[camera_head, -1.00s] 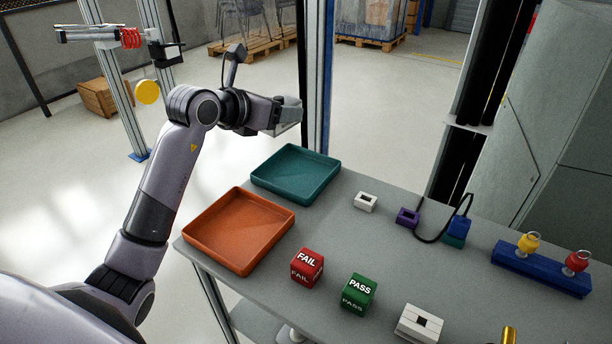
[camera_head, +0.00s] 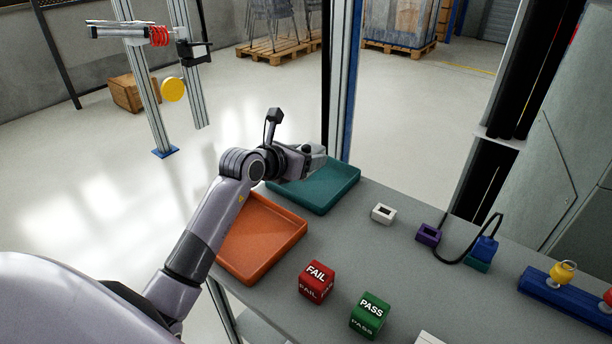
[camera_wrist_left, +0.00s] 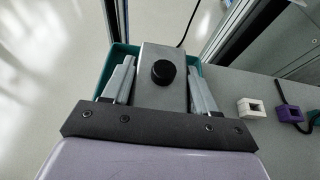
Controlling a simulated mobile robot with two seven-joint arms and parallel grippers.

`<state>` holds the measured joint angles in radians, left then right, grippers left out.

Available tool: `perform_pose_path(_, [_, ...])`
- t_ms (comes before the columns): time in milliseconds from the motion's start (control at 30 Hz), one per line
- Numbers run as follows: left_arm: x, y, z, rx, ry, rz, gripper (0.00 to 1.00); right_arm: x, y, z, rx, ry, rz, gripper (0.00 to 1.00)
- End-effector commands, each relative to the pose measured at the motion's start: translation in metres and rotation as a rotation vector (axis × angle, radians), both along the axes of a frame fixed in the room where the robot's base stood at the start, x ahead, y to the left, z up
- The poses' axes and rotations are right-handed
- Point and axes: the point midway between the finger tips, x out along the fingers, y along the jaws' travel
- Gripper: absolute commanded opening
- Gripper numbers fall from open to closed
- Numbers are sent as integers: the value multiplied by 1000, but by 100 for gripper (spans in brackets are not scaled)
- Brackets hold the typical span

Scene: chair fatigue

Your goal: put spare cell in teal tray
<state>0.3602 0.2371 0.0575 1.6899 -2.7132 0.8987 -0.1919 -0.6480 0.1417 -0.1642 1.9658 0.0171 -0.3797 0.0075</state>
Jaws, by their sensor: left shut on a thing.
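The spare cell (camera_wrist_left: 148,92), a grey block with a black round knob on top, is between the two fingers of my left gripper (camera_head: 314,160). The wrist view shows the gripper shut on it. The teal tray (camera_head: 328,196) sits at the table's far left corner. The gripper and cell are above its back left part in the head view, and the tray's rim also shows behind the cell in the wrist view (camera_wrist_left: 107,62). The cell's underside is hidden, so its height above the tray is unclear. My right gripper is not in view.
An orange tray (camera_head: 294,239) lies in front of the teal one. FAIL (camera_head: 316,282) and PASS (camera_head: 370,315) cubes, a white block (camera_head: 383,213) and a purple block (camera_head: 429,235) stand to the right. A metal post (camera_head: 341,100) rises close behind the teal tray.

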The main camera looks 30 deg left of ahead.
Motion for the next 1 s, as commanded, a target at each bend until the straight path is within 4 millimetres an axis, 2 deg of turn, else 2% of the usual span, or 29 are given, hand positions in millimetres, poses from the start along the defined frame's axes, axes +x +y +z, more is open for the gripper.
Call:
perform_pose_path(167, [1,0,-11,-1,-7,0,3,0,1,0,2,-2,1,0])
perform_pose_path(433, [1,0,-47,-1,-6,0,3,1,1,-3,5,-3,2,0])
perform_pose_path(867, [1,0,-53,0,-8,1,3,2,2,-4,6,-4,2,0])
perform_pose_path(900, [0,0,-55,1,-2,0,71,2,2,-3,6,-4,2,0])
perform_pose_path(933, [0,0,-55,1,-2,0,80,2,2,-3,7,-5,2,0])
perform_pose_path(1000, [0,0,-55,1,-1,0,83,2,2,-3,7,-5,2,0])
